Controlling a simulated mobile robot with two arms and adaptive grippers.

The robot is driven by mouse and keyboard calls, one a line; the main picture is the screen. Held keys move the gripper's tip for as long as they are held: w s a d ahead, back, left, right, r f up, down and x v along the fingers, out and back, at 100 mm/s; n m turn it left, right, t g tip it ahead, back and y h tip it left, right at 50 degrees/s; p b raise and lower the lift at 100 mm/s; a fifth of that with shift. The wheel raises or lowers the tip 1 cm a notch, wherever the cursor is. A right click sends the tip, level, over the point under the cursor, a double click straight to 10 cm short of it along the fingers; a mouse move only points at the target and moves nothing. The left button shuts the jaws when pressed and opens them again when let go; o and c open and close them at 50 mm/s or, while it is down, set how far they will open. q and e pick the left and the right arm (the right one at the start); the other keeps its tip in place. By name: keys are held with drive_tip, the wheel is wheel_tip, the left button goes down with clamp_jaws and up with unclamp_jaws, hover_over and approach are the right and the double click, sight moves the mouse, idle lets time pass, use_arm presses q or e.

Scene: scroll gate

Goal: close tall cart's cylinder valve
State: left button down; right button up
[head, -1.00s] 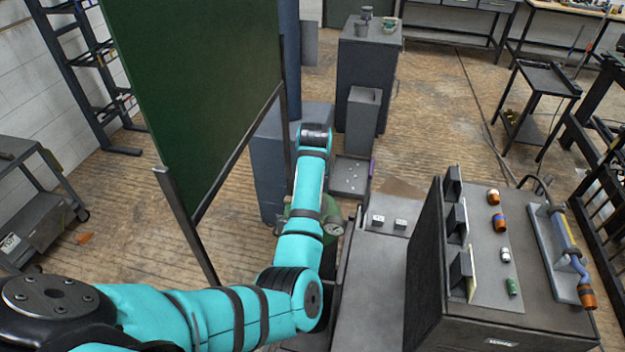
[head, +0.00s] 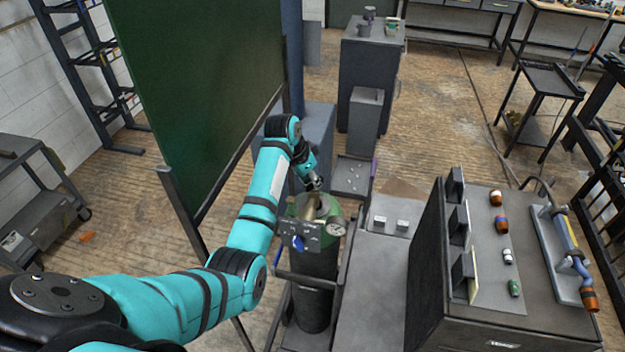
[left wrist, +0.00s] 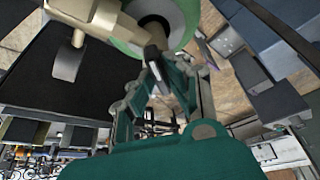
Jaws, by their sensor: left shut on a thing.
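The tall cart's gas cylinder (head: 313,300) stands upright, dark with a green top (head: 300,208). Its valve (head: 312,208) is a brass-coloured part at the top, partly hidden by my gripper. A grey plate with a blue knob (head: 298,243) and a round white gauge (head: 336,226) sit at its front. My left gripper (head: 315,185) reaches down over the cylinder top. In the left wrist view its fingers (left wrist: 157,75) close on a dark grey part of the valve (left wrist: 156,58) beside the green ring (left wrist: 190,12). My right gripper is not in view.
A green board (head: 190,90) in a dark frame stands left of the cylinder. A grey cart top (head: 372,290) and a console with colored fittings (head: 500,300) stand at the right. A grey cabinet (head: 368,65) is behind.

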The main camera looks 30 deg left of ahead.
use_arm(q)
drive_tip(key=shift+w+a+r+m+g+h, duration=0.15)
drive_tip(key=shift+m+h, duration=0.2)
drive_tip(key=shift+m, duration=0.75)
drive_tip(key=shift+d+m+g+h, duration=0.15)
drive_tip(key=shift+m+h, duration=0.2)
drive_tip(key=shift+m, duration=0.75)
drive_tip(key=c, duration=1.3)
unclamp_jaws()
drive_tip(key=shift+c, duration=0.2)
wheel_tip(320, 180, up, 10)
